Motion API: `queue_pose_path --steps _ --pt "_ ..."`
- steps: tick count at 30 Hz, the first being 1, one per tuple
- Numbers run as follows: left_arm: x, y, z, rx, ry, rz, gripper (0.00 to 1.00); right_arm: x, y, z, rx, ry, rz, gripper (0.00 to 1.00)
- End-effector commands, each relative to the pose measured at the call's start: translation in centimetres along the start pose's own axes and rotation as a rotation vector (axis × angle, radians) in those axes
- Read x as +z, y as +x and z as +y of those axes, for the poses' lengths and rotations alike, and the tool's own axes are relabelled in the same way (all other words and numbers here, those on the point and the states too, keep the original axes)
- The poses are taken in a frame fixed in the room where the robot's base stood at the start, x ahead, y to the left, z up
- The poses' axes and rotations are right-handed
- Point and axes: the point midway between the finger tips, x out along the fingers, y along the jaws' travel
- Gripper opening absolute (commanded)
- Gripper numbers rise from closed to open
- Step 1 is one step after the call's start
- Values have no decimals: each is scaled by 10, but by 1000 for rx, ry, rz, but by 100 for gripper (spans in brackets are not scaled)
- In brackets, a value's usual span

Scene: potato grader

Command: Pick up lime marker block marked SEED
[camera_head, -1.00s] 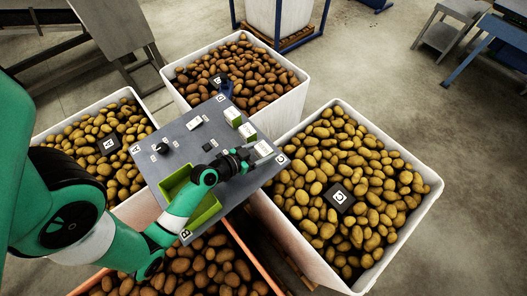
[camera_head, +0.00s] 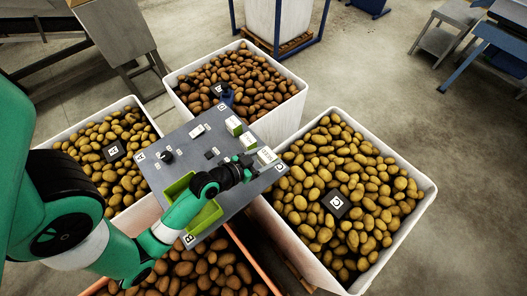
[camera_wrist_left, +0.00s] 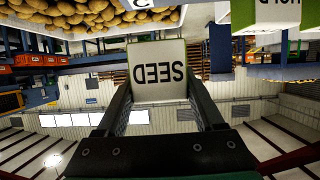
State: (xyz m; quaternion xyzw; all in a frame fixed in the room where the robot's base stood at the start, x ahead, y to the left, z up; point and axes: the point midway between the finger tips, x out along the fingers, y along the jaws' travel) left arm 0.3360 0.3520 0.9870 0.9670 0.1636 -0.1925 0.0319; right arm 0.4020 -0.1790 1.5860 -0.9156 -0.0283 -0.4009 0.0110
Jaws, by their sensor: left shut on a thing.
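The marker block marked SEED (camera_wrist_left: 158,72) is between the two fingers of my left gripper (camera_wrist_left: 163,100) in the left wrist view. Its pale face shows the lettering upside down, with a thin green edge at the top. In the head view the block (camera_head: 267,155) is at the right corner of the grey panel (camera_head: 215,140), with a pale top. My left gripper (camera_head: 253,164) reaches it from the left and is shut on it. I cannot tell whether the block is clear of the panel. My right gripper is not in view.
Two other lime blocks with pale tops (camera_head: 248,141) (camera_head: 234,126) stand in a row beside it. A green tray (camera_head: 207,216) is at the panel's front. Potato bins surround the panel, including the white bin at right (camera_head: 398,238) and the back bin (camera_head: 290,88).

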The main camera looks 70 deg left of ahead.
Motion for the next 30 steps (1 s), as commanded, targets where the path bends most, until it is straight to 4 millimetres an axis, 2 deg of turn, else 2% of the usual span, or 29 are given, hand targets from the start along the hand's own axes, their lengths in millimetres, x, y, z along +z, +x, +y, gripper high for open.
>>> queue_pose_path --steps 1,2,10,15,22,30 --pt "-22 -13 15 13 9 1 11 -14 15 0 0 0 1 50" --pt "-29 -18 22 14 9 2 11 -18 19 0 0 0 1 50" --pt "-36 -36 74 15 8 2 11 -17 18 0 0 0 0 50" --pt "-44 -46 96 10 4 2 11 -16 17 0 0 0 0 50" --pt "-47 -51 105 2 -1 1 11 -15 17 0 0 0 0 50" --pt "-50 -51 101 -37 -18 4 11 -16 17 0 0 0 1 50"
